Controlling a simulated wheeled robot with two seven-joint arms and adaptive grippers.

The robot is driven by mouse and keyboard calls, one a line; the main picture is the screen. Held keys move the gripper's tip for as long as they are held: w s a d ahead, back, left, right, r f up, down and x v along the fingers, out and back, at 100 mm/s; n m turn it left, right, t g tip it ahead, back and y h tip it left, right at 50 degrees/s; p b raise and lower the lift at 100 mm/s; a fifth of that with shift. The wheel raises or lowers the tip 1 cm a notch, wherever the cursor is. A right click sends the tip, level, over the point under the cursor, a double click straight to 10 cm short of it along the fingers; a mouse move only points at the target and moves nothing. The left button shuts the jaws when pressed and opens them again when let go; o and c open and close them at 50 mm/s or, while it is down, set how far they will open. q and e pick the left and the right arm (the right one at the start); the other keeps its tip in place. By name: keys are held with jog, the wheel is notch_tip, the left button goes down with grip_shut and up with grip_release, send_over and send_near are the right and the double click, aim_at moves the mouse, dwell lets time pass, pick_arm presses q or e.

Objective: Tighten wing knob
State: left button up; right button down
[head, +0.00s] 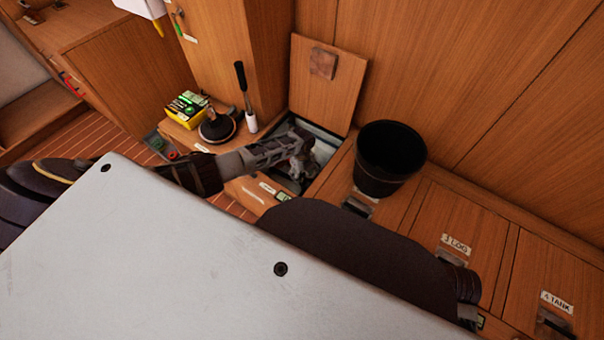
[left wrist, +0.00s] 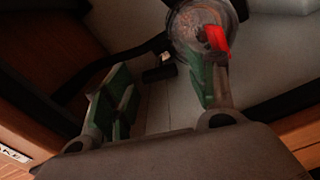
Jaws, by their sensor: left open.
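My left gripper (head: 297,157) reaches down into the open locker (head: 323,150) in the head view. In the left wrist view, my left gripper (left wrist: 163,88) has its green-padded fingers spread apart. A round, worn metal part (left wrist: 198,22) lies beyond the right finger. A small red piece (left wrist: 216,40) shows at that finger's tip and may be the wing knob; I cannot tell whether they touch. Nothing shows between the fingers except a dark fitting farther back. In the head view the gripper hides most of the locker's inside. My right gripper is not in view.
The raised lid (head: 327,85) leans against the wall behind the locker. A black bucket (head: 390,160) stands to its right. A plunger-like tool (head: 217,127), a dark-handled tool (head: 243,88) and a yellow-green box (head: 186,110) stand on the left ledge.

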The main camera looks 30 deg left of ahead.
pick_arm(q)
jog(key=shift+r, duration=0.15)
notch_tip(320, 180, up, 12)
dwell(1.2)
jog(key=shift+s+f, duration=0.15)
jog(key=shift+f, duration=0.05)
dwell(0.4)
